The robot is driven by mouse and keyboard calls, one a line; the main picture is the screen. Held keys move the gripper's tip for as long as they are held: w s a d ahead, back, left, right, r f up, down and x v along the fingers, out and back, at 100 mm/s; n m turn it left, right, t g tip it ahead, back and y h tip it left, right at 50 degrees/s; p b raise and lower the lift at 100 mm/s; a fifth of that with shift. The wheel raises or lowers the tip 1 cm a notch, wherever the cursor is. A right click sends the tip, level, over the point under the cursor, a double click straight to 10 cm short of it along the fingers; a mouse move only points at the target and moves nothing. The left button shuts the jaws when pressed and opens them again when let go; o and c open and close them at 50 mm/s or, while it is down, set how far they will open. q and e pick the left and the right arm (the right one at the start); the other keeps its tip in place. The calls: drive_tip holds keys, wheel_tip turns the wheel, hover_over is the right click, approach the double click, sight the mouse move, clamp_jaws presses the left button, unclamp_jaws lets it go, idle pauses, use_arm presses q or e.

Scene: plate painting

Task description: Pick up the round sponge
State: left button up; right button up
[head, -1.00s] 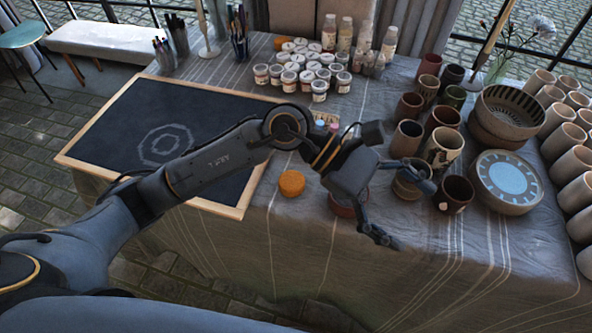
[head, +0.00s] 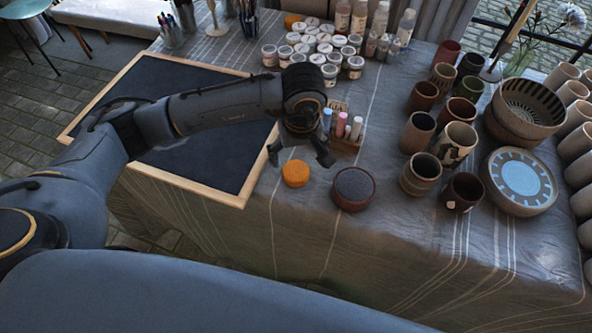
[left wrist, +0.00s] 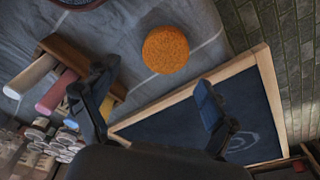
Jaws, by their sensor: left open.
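The round orange sponge (head: 295,173) lies on the grey tablecloth, just right of the framed chalkboard's near right corner. It also shows at the upper middle of the left wrist view (left wrist: 165,49). My left gripper (head: 300,157) points down over the table, just above and behind the sponge in the head view. Its fingers are spread and empty. In the left wrist view the open fingers (left wrist: 152,108) stand apart, with the sponge beyond them and nothing between them. My right gripper is out of view.
A dark round pad in a reddish dish (head: 353,188) sits right of the sponge. A wooden holder with chalks (head: 346,138) stands behind. The chalkboard (head: 205,185) lies left, cups (head: 421,173) stand right. The cloth in front of the sponge is clear.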

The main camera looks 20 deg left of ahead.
sight(296, 170)
use_arm(q)
drive_tip(key=f, duration=0.1)
drive_tip(key=f+p, duration=0.1)
drive_tip(key=f, duration=0.2)
drive_tip(key=shift+s+a+f, duration=0.15)
drive_tip(key=shift+s+f, duration=0.15)
drive_tip(key=shift+f, duration=0.1)
drive_tip(key=shift+w+f, duration=0.1)
drive_tip(key=shift+f, duration=0.4)
drive_tip(key=c, duration=1)
